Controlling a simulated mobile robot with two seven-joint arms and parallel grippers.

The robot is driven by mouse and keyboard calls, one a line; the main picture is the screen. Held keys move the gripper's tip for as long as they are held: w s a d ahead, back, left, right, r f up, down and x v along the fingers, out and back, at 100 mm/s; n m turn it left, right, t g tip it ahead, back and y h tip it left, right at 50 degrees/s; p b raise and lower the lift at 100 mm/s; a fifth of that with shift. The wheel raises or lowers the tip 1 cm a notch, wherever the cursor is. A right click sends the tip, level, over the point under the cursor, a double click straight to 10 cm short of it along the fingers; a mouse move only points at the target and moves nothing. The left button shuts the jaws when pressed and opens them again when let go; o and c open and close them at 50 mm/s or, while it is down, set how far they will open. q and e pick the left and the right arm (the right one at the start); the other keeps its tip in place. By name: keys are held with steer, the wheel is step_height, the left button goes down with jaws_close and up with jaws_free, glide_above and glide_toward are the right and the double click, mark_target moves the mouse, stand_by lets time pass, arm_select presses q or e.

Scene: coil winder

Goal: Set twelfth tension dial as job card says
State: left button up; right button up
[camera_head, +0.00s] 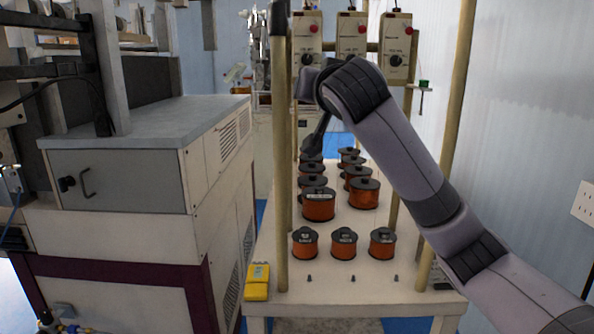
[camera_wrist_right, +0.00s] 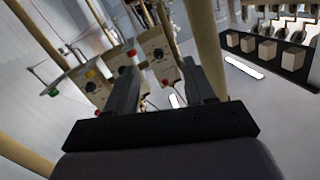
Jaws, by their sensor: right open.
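Three cream tension boxes hang in a row at the top of the head view: a left box (camera_head: 306,30), a middle box (camera_head: 352,22) and a right box (camera_head: 397,33). Each has a red button. The right box's black dial (camera_head: 396,60) and the left box's dial (camera_head: 307,60) show; my arm partly covers the middle one. Dial readings and a job card cannot be made out. My right gripper (camera_wrist_right: 160,72) is open and empty, its fingers pointing toward boxes beyond. One box (camera_wrist_right: 156,48) with a black knob shows between and above the fingertips, apart from them. My left gripper is out of view.
Copper wire spools (camera_head: 319,205) stand in rows on the white bench (camera_head: 375,285). Wooden posts (camera_head: 281,170) rise on both sides. A yellow device (camera_head: 257,282) lies at the bench's front left corner. A grey machine cabinet (camera_head: 120,180) stands left.

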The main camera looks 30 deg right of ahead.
steer(key=a+f+n+g+y, duration=0.1)
steer(key=a+f, duration=0.1)
steer(key=f, duration=0.5)
steer(key=a+f+n+g+y, duration=0.1)
steer(key=a+f, duration=0.1)
steer(key=f, duration=0.4)
steer(key=shift+a+f+n, duration=0.25)
steer(key=shift+f+n, duration=0.15)
steer(key=shift+s, duration=0.1)
